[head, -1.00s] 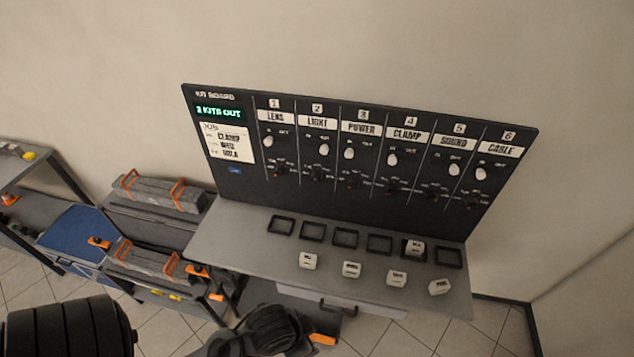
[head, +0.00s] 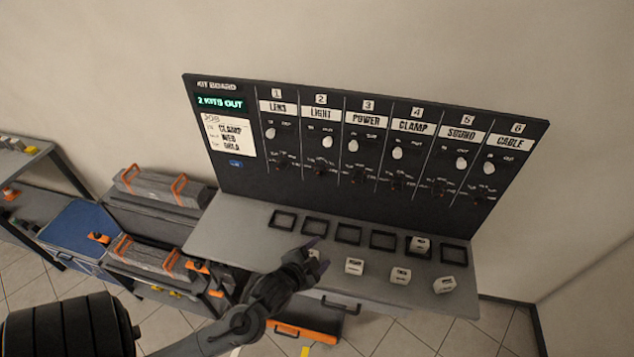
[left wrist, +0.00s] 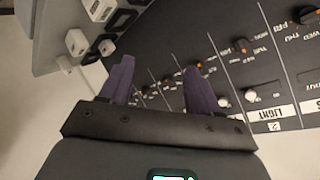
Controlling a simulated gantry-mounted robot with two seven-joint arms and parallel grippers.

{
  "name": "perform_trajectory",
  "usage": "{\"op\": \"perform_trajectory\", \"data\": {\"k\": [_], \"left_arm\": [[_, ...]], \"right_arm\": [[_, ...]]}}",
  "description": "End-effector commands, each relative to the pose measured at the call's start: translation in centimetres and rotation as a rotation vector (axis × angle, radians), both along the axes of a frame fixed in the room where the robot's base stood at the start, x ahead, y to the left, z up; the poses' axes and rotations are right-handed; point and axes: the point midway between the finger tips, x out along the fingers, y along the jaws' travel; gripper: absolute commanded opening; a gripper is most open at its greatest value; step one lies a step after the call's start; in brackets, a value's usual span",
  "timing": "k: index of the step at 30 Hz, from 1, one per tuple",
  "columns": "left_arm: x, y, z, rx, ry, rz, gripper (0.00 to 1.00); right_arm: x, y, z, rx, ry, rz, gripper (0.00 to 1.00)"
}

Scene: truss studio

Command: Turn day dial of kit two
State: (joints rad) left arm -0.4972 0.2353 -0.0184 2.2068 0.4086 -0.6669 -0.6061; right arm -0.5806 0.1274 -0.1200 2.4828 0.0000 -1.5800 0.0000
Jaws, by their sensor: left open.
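Kit two's column on the black kit board (head: 250,185) is headed LIGHT. Its small dark day dial (head: 320,169) sits below a white knob (head: 327,142). In the left wrist view the day dial (left wrist: 240,45) has an orange mark and the LIGHT label appears upside down. Its exact setting is too small to read. My left gripper (head: 314,247) is open and empty, over the grey shelf in front of the board, below and apart from the dial. Its purple fingers (left wrist: 158,85) show in the left wrist view. My right gripper is not in view.
The grey shelf (head: 225,225) carries a row of square frames, one holding a white block (head: 420,243). Side shelves with grey cases (head: 155,188) stand left. Space before the board's face is clear.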

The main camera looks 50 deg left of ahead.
Motion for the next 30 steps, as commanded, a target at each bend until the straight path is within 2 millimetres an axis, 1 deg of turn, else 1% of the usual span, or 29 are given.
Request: {"op": "perform_trajectory", "data": {"k": [1,2,3,6,7,10,14,20,30], "left_arm": [[1.5,3.6,-1.1,0.114,-0.076,0.035,0.62],[2.2,5.7,-0.8,0.181,-0.122,0.058,0.62],[3.0,8.4,-0.4,0.262,-0.177,0.094,0.62],[4.3,12.9,0.8,0.366,-0.258,0.163,0.62],[4.6,13.6,1.0,0.379,-0.264,0.174,0.62],[5.6,14.9,2.0,0.406,-0.293,0.186,0.62],[6.5,15.2,2.9,0.413,-0.317,0.186,0.62],[8.3,16.3,3.3,0.412,-0.321,0.186,0.62],[12.8,19.2,3.2,0.410,-0.320,0.185,0.62]], "right_arm": [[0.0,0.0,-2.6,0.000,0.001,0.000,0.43],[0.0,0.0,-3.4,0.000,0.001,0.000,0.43],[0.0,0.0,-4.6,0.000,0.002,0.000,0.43],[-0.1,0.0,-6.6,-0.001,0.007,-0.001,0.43],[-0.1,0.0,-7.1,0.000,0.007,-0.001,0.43],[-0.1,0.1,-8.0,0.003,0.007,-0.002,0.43],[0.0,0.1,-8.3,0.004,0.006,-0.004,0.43],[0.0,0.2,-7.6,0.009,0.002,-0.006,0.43],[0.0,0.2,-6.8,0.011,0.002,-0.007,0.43]]}}
